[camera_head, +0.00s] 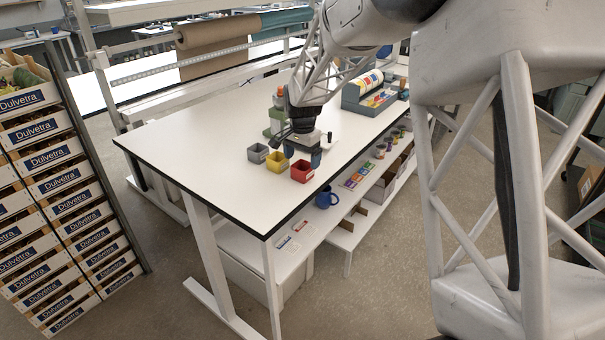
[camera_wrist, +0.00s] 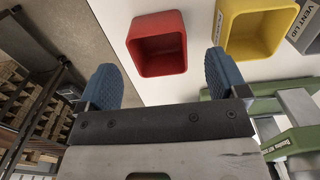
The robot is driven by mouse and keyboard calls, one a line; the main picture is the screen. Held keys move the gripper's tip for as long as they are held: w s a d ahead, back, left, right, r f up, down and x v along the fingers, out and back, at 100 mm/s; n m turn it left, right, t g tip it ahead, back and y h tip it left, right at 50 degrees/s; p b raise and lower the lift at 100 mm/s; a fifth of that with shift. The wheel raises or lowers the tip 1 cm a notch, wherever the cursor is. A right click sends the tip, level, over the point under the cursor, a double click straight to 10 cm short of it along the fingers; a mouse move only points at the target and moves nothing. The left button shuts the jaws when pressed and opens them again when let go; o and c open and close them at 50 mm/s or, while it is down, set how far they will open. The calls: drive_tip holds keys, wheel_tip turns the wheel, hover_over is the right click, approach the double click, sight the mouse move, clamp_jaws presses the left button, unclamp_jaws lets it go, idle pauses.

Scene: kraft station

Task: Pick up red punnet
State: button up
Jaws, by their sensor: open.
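The red punnet (camera_head: 301,171) is a small, square, open box on the white table near its front edge, at the right end of a row of three. In the wrist view the red punnet (camera_wrist: 158,44) shows from above, looks empty, and lies just beyond and between the fingertips. My gripper (camera_head: 306,146) hangs over the table close behind the red punnet. In the wrist view my gripper (camera_wrist: 160,76) has its two blue fingers spread wide with nothing between them.
A yellow punnet (camera_head: 277,161) and a grey punnet (camera_head: 258,153) stand left of the red one. A green device (camera_wrist: 280,115) is close by my right finger in the wrist view. The table's left part (camera_head: 190,140) is clear. A blue mug (camera_head: 326,197) stands on the lower shelf.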

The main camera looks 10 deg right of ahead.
sight(302, 170)
drive_tip(key=shift+f, duration=0.15)
drive_tip(key=shift+f, duration=2.45)
drive_tip(key=c, duration=1)
drive_tip(key=shift+r, duration=0.15)
drive_tip(key=shift+r, duration=1.45)
drive_tip(key=shift+s+d+r, duration=0.1)
drive_tip(key=shift+s+r, duration=0.15)
drive_tip(key=s, duration=0.5)
drive_tip(key=s+r, duration=0.1)
drive_tip(key=s, duration=0.4)
drive_tip(key=s+d, duration=0.1)
drive_tip(key=s, duration=0.4)
drive_tip(key=shift+s+d+r, duration=0.1)
drive_tip(key=shift+s+r, duration=0.05)
drive_tip(key=shift+s, duration=0.1)
